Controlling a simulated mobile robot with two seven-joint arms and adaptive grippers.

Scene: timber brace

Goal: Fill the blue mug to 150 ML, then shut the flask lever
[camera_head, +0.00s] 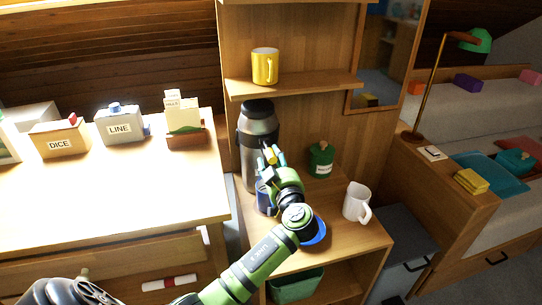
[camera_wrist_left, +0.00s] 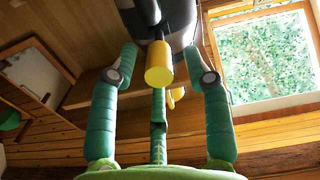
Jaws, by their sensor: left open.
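The grey and black flask (camera_head: 258,128) stands on the low wooden counter below the shelf. Its black lever with a yellow end (camera_wrist_left: 159,64) shows in the left wrist view. My left gripper (camera_head: 272,160) is open in front of the flask. In the left wrist view its green fingers (camera_wrist_left: 160,55) stand on either side of the lever, apart from it. The blue mug (camera_head: 263,197) is below the lever, partly hidden behind my gripper. Its fill level cannot be seen. My right gripper is not in view.
A white mug (camera_head: 357,202), a green lidded jar (camera_head: 321,159) and a blue dish (camera_head: 316,233) are on the counter. A yellow mug (camera_head: 265,67) sits on the shelf (camera_head: 300,86) above. Labelled boxes (camera_head: 120,125) stand on the desk at left.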

